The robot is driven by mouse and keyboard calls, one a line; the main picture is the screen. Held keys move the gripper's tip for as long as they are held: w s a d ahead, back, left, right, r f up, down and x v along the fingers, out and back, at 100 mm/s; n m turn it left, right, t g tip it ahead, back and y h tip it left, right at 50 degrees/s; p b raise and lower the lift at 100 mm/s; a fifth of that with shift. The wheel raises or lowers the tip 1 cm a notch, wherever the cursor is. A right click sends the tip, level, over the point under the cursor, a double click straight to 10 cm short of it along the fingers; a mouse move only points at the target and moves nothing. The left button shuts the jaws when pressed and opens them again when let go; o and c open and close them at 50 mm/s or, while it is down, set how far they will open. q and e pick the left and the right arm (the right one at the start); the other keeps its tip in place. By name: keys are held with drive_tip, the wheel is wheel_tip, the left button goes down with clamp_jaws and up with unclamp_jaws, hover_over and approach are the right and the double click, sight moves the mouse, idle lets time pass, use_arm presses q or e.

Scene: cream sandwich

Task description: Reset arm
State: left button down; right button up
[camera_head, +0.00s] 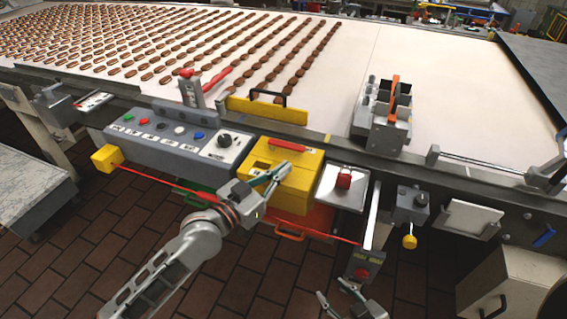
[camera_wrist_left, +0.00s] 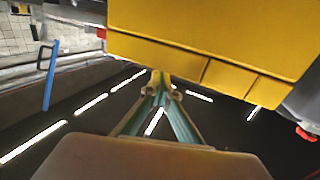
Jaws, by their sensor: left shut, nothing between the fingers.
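My left gripper (camera_head: 279,174) is shut and empty, in front of the yellow box (camera_head: 294,196) on the machine's front. In the left wrist view its fingers (camera_wrist_left: 162,84) meet at the tips, just below a yellow surface (camera_wrist_left: 190,40). I cannot tell whether they touch it. My right gripper (camera_head: 338,293) is low at the bottom edge of the head view. Its two fingers are spread apart with nothing visible between them.
A conveyor (camera_head: 340,50) carries rows of brown biscuits. A grey control panel (camera_head: 180,138) and a red cord (camera_head: 180,186) run along its front. A metal post (camera_head: 372,215) and a small grey box with a yellow knob (camera_head: 411,204) stand right. Brick floor lies below.

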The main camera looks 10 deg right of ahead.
use_arm(q)
drive_tip(key=s+a, duration=0.4)
drive_tip(key=s, duration=0.3)
drive_tip(key=shift+f, duration=0.15)
drive_tip(key=shift+a, duration=0.1)
drive_tip(key=s+a+f+n+y, duration=0.3)
drive_tip(key=s+a+f+y, duration=0.2)
drive_tip(key=a+f, duration=0.7)
drive_tip(key=s+a+f+n+y, duration=0.3)
drive_tip(key=s+a+f+y, duration=0.3)
drive_tip(key=s+a+f, duration=0.4)
drive_tip(key=a+f, duration=0.3)
drive_tip(key=shift+s+a+f, duration=0.15)
drive_tip(key=shift+s+a, duration=0.05)
drive_tip(key=shift+a, duration=0.1)
